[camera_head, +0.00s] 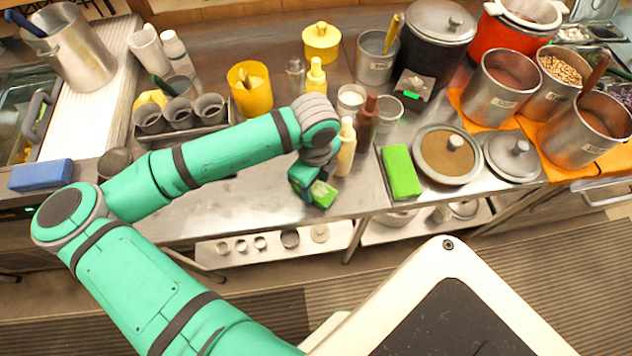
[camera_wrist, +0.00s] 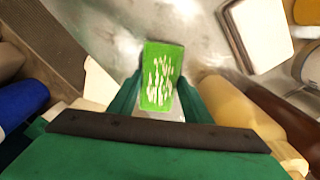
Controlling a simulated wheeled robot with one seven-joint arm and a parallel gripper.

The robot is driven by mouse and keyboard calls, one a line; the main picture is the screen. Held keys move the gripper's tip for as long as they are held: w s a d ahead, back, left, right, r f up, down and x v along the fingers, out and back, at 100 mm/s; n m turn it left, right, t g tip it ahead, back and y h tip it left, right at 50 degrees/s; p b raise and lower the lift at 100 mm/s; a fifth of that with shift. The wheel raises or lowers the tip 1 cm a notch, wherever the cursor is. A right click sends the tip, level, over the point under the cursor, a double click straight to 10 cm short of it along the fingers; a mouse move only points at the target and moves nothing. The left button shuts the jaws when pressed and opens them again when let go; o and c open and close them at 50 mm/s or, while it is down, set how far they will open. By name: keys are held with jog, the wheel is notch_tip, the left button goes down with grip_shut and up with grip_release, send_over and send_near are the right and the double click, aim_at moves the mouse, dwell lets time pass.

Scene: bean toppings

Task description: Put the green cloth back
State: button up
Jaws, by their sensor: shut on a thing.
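My gripper (camera_head: 312,190) is low over the front edge of the steel counter, shut on a small bright green cloth (camera_head: 324,194). In the wrist view the cloth (camera_wrist: 163,62) sticks out between the two green fingers of the gripper (camera_wrist: 158,95) and has pale marks on its face. Whether it touches the counter I cannot tell. A second green item, a flat block-like cloth (camera_head: 401,172), lies on the counter to the right, apart from the gripper. Which of the two green pieces the task means is not clear from the frames.
A cream bottle (camera_head: 346,148) and a brown bottle (camera_head: 366,122) stand close to my gripper's right. A round lidded pan (camera_head: 476,174) lies right of the green block. A blue block (camera_head: 40,175) lies at the far left. The steel counter (camera_head: 250,195) left of the gripper is bare.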

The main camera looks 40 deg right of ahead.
aim_at(315, 187)
jog(key=o, duration=1.2)
jog(key=shift+f, duration=0.1)
jog(key=shift+c, duration=0.2)
jog(key=shift+w+r, duration=0.1)
jog(key=shift+r, duration=0.4)
notch_tip(315, 187, up, 11)
jog(key=shift+r, duration=0.15)
